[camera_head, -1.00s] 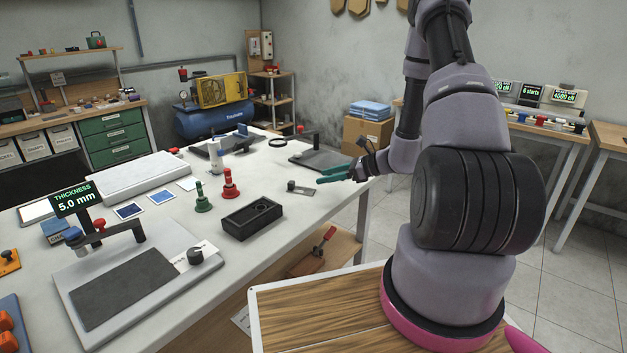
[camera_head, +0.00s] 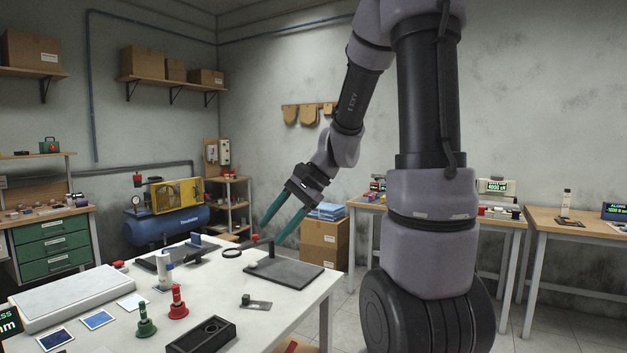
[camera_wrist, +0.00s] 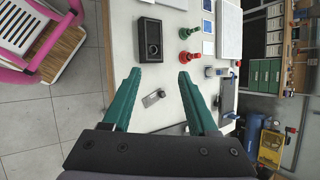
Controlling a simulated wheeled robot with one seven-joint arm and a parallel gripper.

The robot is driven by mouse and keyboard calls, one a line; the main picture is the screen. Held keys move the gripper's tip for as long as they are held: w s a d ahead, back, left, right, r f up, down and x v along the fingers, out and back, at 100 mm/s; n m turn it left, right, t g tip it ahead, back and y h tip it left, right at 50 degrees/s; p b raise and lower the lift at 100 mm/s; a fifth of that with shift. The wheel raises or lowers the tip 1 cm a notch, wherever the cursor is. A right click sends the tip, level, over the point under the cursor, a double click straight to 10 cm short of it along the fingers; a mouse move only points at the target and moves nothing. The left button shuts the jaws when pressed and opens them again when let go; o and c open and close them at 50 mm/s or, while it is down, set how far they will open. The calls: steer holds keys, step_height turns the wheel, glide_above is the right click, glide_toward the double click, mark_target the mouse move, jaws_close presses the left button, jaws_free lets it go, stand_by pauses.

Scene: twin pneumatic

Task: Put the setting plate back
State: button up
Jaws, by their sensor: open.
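My gripper (camera_head: 270,234) has two green fingers. It is open and empty, pointing down above the white table's right part. In the wrist view the open fingers (camera_wrist: 160,74) reach over the table with a gap between them. A small grey metal plate with a knob (camera_head: 257,304) lies flat on the table, apart from the fingers; it also shows in the wrist view (camera_wrist: 153,97). It may be the setting plate; I cannot tell for sure. A black block with a recess (camera_head: 203,337) lies near it and also shows in the wrist view (camera_wrist: 150,40).
A red (camera_head: 178,303) and a green (camera_head: 145,322) knobbed piece stand on the table. A dark flat pad (camera_head: 285,275) with a stand lies at the far right. A white slab (camera_head: 68,298) and blue squares are at the left. The table's front edge is close.

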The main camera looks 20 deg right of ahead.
steer(key=s+d+r+n+t+h, duration=0.2)
steer(key=s+r+n+h, duration=0.1)
steer(key=s+r, duration=0.3)
steer(key=s+d+r+n+t+h, duration=0.2)
steer(key=s+r+n+t, duration=0.1)
steer(key=s+r, duration=0.3)
steer(key=shift+n+h, duration=0.3)
steer(key=shift+h, duration=0.1)
stand_by(0.6)
